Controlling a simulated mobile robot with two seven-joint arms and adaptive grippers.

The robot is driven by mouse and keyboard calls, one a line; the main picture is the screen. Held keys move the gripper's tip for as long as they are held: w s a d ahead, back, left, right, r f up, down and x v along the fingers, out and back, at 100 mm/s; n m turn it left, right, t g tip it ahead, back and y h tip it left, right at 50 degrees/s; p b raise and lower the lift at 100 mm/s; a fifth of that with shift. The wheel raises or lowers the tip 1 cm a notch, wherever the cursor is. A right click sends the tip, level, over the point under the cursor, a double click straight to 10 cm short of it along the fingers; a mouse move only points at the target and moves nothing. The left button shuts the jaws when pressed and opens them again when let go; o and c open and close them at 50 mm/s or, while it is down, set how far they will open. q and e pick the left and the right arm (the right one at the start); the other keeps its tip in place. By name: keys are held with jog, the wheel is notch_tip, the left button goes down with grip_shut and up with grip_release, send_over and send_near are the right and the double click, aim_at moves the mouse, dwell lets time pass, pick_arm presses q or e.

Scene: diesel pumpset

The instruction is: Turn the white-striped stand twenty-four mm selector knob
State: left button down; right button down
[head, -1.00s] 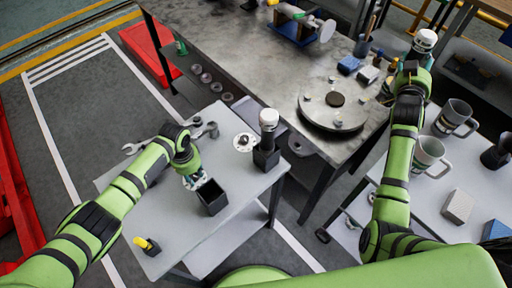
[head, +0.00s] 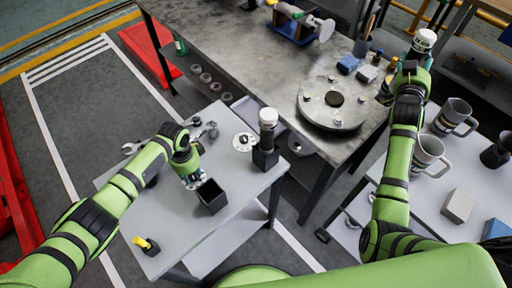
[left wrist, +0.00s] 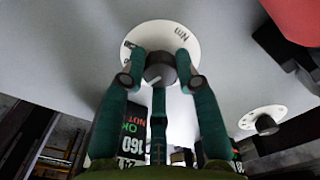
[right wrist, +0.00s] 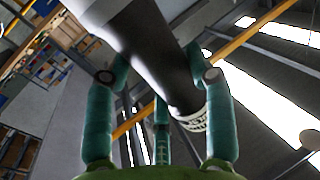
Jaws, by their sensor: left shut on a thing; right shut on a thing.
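A dark round selector knob (left wrist: 160,68) sits on a white dial disc (left wrist: 182,38) with black markings in the left wrist view. My left gripper (left wrist: 158,78) is shut on this knob, with fingers on both sides of it. In the head view my left gripper (head: 190,182) is low over the small grey table, and it hides the knob there. A second dial with a dark knob (left wrist: 265,124) shows at the right of the left wrist view. My right gripper (right wrist: 160,85) is shut on a black cylinder with a white end (right wrist: 165,60), raised above the right table. I cannot make out a white stripe on the stand.
The steel bench (head: 255,65) stands behind; mugs (head: 430,153) stand on the right table.

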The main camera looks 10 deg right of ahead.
pick_arm(q)
jog(key=shift+s+a+f, duration=0.2)
jog(key=shift+a, duration=0.15)
pick_arm(e)
jog(key=shift+r, duration=0.15)
pick_arm(q)
jog(key=c, duration=1.1)
grip_release()
jog(key=shift+c, duration=0.2)
jog(key=shift+o, duration=1.2)
pick_arm(e)
jog(key=shift+w, duration=0.1)
pick_arm(q)
jog(key=shift+w+r, duration=0.1)
jog(key=shift+w, duration=0.05)
pick_arm(e)
jog(key=shift+a+r, duration=0.1)
jog(key=shift+a, duration=0.1)
pick_arm(q)
jog(key=shift+d+r, duration=0.15)
jog(key=shift+r, duration=0.3)
pick_arm(e)
jog(key=shift+d, duration=0.15)
pick_arm(q)
notch_tip(320, 180, up, 11)
